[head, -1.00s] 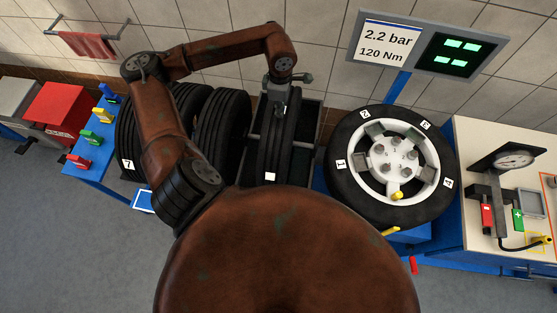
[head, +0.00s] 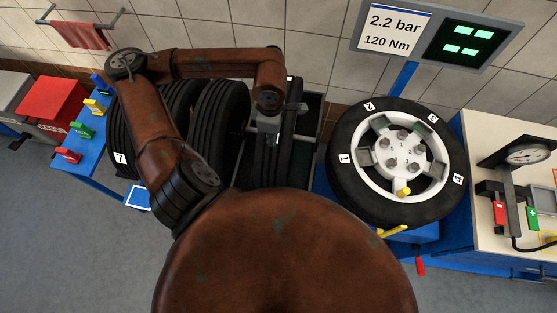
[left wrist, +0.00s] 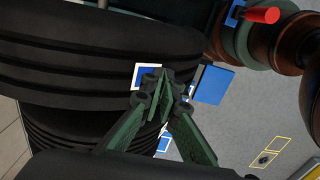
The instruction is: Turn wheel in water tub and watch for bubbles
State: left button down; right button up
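The wheel (head: 286,142) stands upright in the dark tub (head: 311,108), its black tread facing up. A small white mark shows at its far top. My left gripper (head: 268,128) is over the wheel's left side, fingers pointing down, very near the tread; I cannot tell if it touches. In the left wrist view the green fingers (left wrist: 160,88) come together at their tips with nothing visible between them, beside a black tyre (left wrist: 100,45). The water surface is mostly hidden and I see no bubbles. My right gripper is out of view.
Tyres (head: 219,125) stand close left of the tub. A wheel with a white rim (head: 397,162) is mounted on the right, under a display (head: 436,38). A bench with a gauge (head: 528,154) is at far right. Coloured items stand on a blue bench (head: 97,165) at left.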

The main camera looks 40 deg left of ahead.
pick_arm(q)
jog(key=s+f+b, duration=0.1)
jog(key=s+d+f+b, duration=0.1)
jog(key=f+b, duration=0.1)
jog(key=shift+s+d+f+b, duration=0.15)
jog(key=shift+s+f+b, duration=0.1)
jog(key=shift+f+b, duration=0.05)
jog(key=shift+r, duration=0.25)
jog(key=shift+s+d+r+p, duration=0.15)
jog(key=shift+s+r+p, duration=0.05)
jog(key=shift+p, duration=0.15)
jog(key=s, duration=0.1)
jog(key=s+d+r, duration=0.1)
jog(key=s, duration=0.1)
jog(key=shift+s+d+r, duration=0.2)
jog(key=shift+d+r, duration=0.1)
jog(key=shift+d, duration=0.1)
jog(key=shift+p, duration=0.3)
notch_tip(320, 180, up, 9)
jog(key=p, duration=0.5)
send_over(271, 155)
jog(key=s+d, duration=0.2)
jog(key=s, duration=0.2)
jog(key=shift+d+f, duration=0.1)
jog(key=shift+f, duration=0.05)
jog(key=shift+w+b, duration=0.1)
jog(key=shift+b, duration=0.2)
